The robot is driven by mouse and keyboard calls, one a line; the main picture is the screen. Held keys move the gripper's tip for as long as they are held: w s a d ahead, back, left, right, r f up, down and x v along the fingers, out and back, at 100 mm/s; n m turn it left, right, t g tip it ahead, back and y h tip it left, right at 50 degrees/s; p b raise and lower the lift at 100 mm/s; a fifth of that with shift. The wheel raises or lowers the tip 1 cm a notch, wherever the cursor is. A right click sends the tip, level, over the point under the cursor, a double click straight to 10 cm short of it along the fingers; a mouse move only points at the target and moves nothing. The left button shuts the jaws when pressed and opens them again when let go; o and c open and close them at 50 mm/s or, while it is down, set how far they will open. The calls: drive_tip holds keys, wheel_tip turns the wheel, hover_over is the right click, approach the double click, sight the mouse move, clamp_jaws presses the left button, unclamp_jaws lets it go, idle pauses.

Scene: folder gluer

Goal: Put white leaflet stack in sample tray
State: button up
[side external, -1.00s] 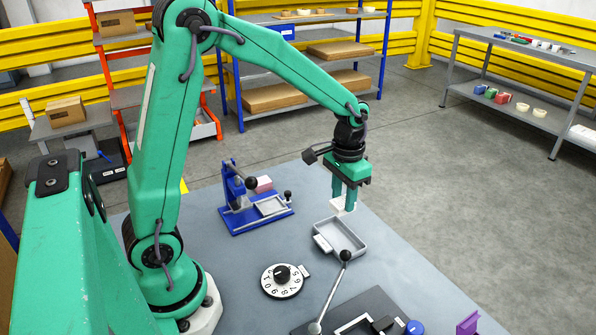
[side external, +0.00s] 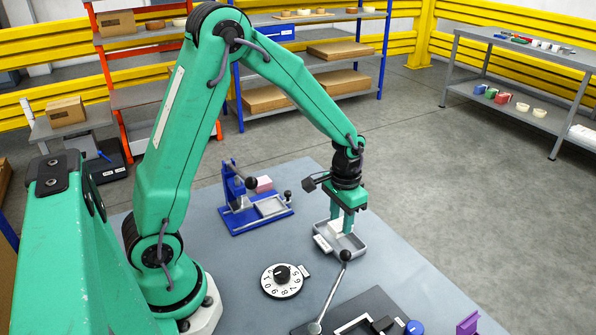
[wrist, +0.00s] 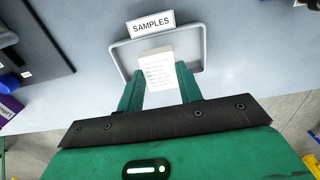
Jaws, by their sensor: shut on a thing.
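The white leaflet stack (wrist: 158,71) is between the fingers of my gripper (wrist: 160,92) in the wrist view. My gripper (side external: 342,226) is shut on it. The sample tray (wrist: 202,50) is a shallow grey tray with a "SAMPLES" label on its edge. It also shows in the side view (side external: 360,252). The stack and fingertips are over the tray's inside, within its outline. In the side view the fingers hide most of the stack, and I cannot tell whether it touches the tray floor.
A blue fixture (side external: 250,215) with a lever stands left of the tray, with a pink block (side external: 264,184) behind it. A numbered dial (side external: 282,280) and a ball-ended lever (side external: 330,292) are in front. Bare grey table (side external: 410,280) lies to the right.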

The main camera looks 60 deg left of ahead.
sight(340, 224)
drive_tip(key=shift+f, duration=1.55)
drive_tip(key=shift+f, duration=0.2)
drive_tip(key=o, duration=1)
drive_tip(key=shift+c, duration=0.2)
drive_tip(key=shift+r, duration=0.1)
wheel_tip(340, 224, up, 12)
drive_tip(key=shift+r, duration=0.15)
